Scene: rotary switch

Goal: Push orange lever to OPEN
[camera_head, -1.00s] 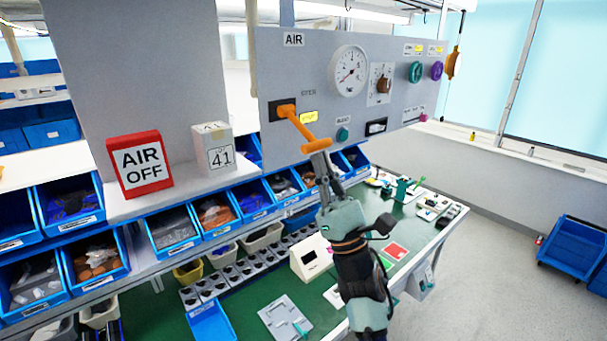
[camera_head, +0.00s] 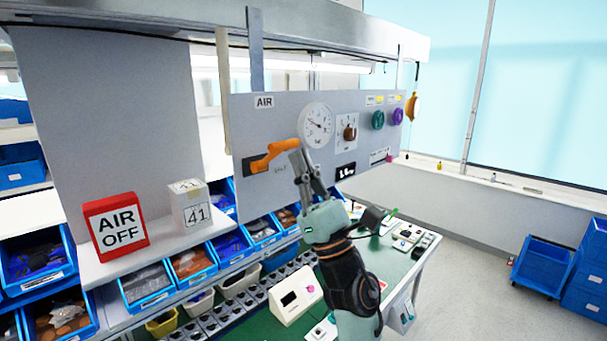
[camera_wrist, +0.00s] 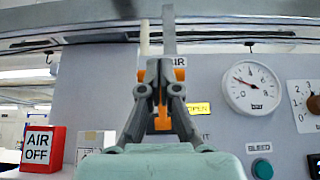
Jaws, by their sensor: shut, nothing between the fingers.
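The orange lever (camera_head: 270,157) is on the grey panel (camera_head: 244,112), under the AIR label. In the head view its arm slants up and right from the black mount to a crossbar handle. My gripper (camera_head: 298,157) is shut and empty, fingers pointing up, with the tips at the right end of the handle. I cannot tell whether they touch it. In the wrist view my gripper (camera_wrist: 160,68) stands in front of the lever (camera_wrist: 163,120) and hides much of it. A yellow OPEN label (camera_wrist: 197,108) shows to the right of the fingers.
A pressure gauge (camera_head: 316,124), a brown knob (camera_head: 350,133) and green and purple knobs are right of the lever. A red AIR OFF sign (camera_head: 116,225) and a 41 block (camera_head: 189,205) stand on the left shelf. Blue bins lie below.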

